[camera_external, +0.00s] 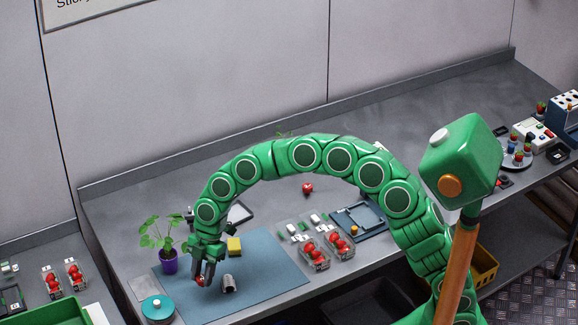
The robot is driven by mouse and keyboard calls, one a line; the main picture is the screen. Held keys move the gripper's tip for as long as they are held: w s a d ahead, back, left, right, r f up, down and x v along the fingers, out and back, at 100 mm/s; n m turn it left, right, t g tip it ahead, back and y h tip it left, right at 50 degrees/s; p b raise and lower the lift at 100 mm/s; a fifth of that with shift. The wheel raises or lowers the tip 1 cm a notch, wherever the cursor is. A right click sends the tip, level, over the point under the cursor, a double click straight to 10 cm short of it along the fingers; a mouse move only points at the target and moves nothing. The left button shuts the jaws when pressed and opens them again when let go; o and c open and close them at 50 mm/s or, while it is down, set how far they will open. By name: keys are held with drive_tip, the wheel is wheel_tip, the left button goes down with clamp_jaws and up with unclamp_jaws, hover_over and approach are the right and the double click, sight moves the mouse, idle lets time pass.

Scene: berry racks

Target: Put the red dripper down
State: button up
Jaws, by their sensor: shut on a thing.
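My gripper (204,278) points down low over the blue mat (265,262), near its front left part. It is shut on the red dripper (199,281), of which only a small red bit shows between the fingers. The fingers hide the rest, and I cannot tell whether it touches the mat. A grey metal cylinder (229,284) lies on the mat just right of my gripper.
A purple pot (169,261) with a green plant stands close left of my gripper. A teal round lid (158,308) is at the front left. Clear punnets of red berries (315,257) stand to the right. The mat's right part is clear.

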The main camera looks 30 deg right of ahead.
drive_tip(key=shift+w+a+f, duration=0.35)
drive_tip(key=shift+a+f, duration=0.05)
drive_tip(key=shift+f, duration=0.3)
drive_tip(key=shift+w+a+f, duration=0.35)
drive_tip(key=shift+a+f, duration=0.05)
drive_tip(key=shift+f, duration=0.25)
drive_tip(key=shift+w+f, duration=0.1)
drive_tip(key=shift+f, duration=1.55)
drive_tip(key=shift+f, duration=0.1)
drive_tip(key=o, duration=1)
drive_tip(key=v, duration=1.2)
drive_tip(key=shift+a, duration=0.1)
